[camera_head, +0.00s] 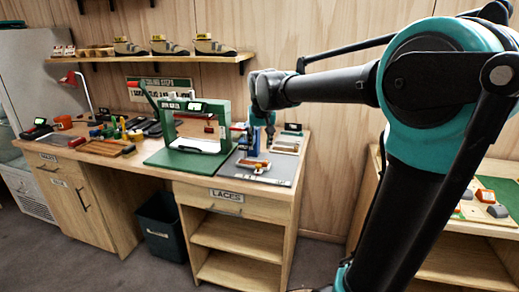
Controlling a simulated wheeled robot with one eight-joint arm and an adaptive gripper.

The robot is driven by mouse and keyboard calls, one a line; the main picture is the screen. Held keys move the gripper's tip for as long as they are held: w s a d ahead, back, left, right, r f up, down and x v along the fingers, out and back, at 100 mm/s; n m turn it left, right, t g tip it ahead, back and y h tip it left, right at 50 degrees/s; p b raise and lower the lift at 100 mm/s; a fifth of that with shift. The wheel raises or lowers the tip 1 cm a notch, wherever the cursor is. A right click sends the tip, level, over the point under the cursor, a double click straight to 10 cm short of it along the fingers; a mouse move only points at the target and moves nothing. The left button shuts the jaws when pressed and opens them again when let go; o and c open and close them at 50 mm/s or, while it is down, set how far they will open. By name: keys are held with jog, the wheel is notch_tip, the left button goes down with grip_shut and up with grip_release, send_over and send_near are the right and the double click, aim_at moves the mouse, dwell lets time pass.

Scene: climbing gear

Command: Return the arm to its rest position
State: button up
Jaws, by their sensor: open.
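My arm, dark grey and teal, fills the right side of the head view and reaches left toward the workbench. My gripper (270,130) hangs down at the arm's far end, over the right part of the bench. It looks small here, with its fingers open. A small orange and pale item (253,164) lies on the grey mat (278,172) below and slightly left of my gripper. I cannot tell how high the fingers are above the bench. Nothing shows between them.
The wooden workbench (150,163) carries a green press-like frame (185,159), hand tools (118,133) and a red lamp (85,90). A shelf (150,62) with shoes hangs above. A second bench (470,235) stands at right, partly behind my arm. A dark bin (161,226) sits below.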

dwell(0.3)
jog(key=s+d+f, duration=0.8)
jog(key=s+f, duration=0.3)
jog(key=s, duration=0.1)
jog(key=s+d+f+m, duration=0.1)
jog(key=s+d+f, duration=0.7)
jog(key=s+f, duration=0.4)
jog(key=shift+s, duration=0.4)
